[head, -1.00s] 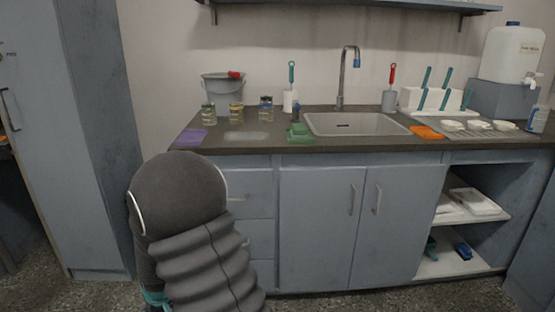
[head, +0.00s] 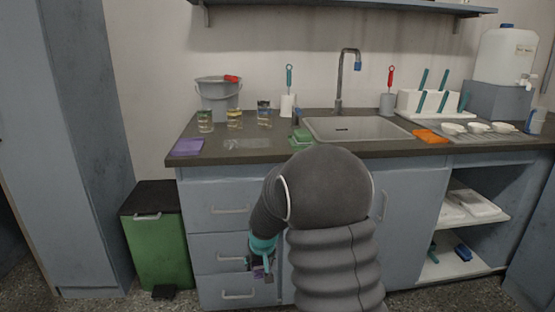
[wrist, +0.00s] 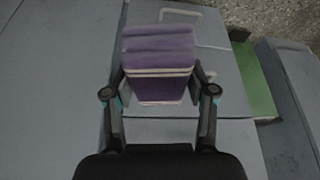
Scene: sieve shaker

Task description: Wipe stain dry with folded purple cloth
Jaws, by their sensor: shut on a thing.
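My gripper (wrist: 160,88) is shut on a folded purple cloth (wrist: 158,52) with pale edges, one finger on each side of it. In the head view my gripper (head: 262,262) hangs low in front of the drawers, below the counter top, with a small purple part of the cloth (head: 262,273) showing. The stain (head: 247,144) is a faint, broken, shiny patch on the dark counter, left of the sink. Another purple folded cloth (head: 187,147) lies flat at the counter's left end.
Several jars (head: 235,119) stand behind the stain, with a grey bucket (head: 218,97) at the wall. A green cloth or sponge (head: 301,137) lies between stain and sink (head: 355,128). A green bin (head: 157,245) stands on the floor left of the drawers (head: 220,215).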

